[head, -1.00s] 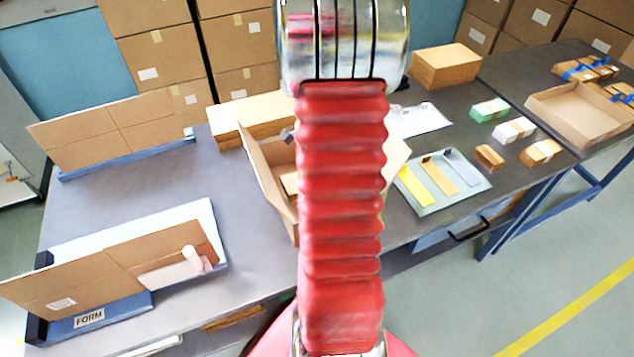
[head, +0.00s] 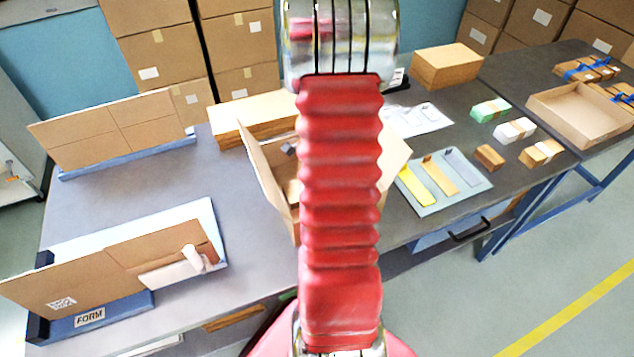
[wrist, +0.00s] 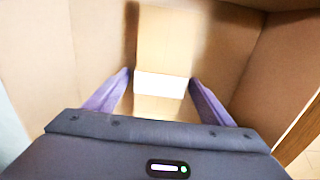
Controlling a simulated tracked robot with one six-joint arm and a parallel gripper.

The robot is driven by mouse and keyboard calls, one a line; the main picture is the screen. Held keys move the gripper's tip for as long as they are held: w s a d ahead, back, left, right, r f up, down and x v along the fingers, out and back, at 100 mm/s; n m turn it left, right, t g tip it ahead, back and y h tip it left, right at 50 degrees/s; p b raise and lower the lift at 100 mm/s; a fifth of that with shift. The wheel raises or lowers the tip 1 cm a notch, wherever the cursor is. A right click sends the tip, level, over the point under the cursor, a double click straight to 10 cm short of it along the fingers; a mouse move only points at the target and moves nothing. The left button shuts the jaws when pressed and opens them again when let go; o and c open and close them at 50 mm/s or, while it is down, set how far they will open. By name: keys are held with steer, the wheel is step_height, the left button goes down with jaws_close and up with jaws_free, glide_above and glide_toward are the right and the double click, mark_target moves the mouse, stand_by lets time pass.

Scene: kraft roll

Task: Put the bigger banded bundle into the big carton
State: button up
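The big carton (head: 268,178) stands open on the bench in the head view, partly hidden behind my red arm. In the wrist view its brown walls (wrist: 265,60) surround my gripper (wrist: 161,82). A long kraft-brown bundle (wrist: 165,35) with a white band (wrist: 160,85) lies between the two purple fingers. Whether the bundle touches the carton floor I cannot tell. A smaller brown bundle with a white band (head: 541,152) lies at the right of the bench.
Green-banded (head: 490,110) and white (head: 514,130) stacks and a plain brown block (head: 488,157) lie to the right. A tray with coloured strips (head: 443,183) is beside the carton. A shallow open box (head: 580,118) stands farther right. Flat cartons in a blue-based stand (head: 110,270) are at left.

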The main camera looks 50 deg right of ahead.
steer(key=shift+r, duration=0.15)
step_height(320, 180, up, 12)
stand_by(0.7)
steer(key=shift+s, duration=0.15)
stand_by(0.7)
